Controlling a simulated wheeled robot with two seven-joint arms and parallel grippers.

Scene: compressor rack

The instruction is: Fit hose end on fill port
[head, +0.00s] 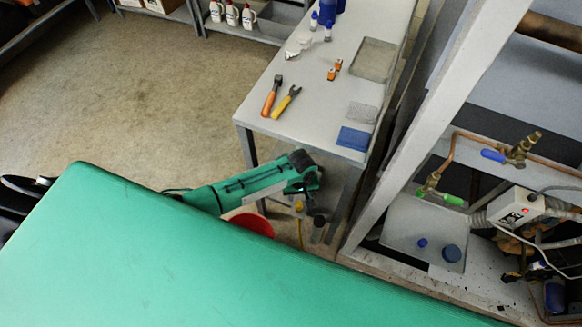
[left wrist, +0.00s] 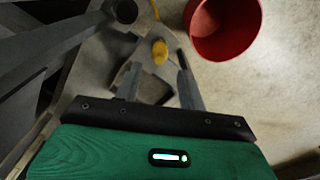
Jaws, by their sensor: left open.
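A yellow piece (head: 299,206), which looks like the hose end, is beside the front of the workbench, with a thin yellow hose (head: 301,236) hanging below it. My left gripper (head: 296,210) is open at this piece. In the left wrist view, the yellow piece (left wrist: 160,51) shows between and just beyond the fingertips of my left gripper (left wrist: 158,66); I cannot tell whether they touch it. Two brass valves are on the rack's copper pipe, one with a green handle (head: 453,199), one with a blue handle (head: 492,155). I cannot tell which fitting is the fill port. My right gripper is not in view.
A red bucket (head: 250,223) stands on the floor near the gripper; it also shows in the wrist view (left wrist: 222,28). The workbench (head: 300,65) holds pliers (head: 286,101), a blue cloth (head: 355,138) and a tray. The rack's slanted post (head: 425,130) stands between bench and valves.

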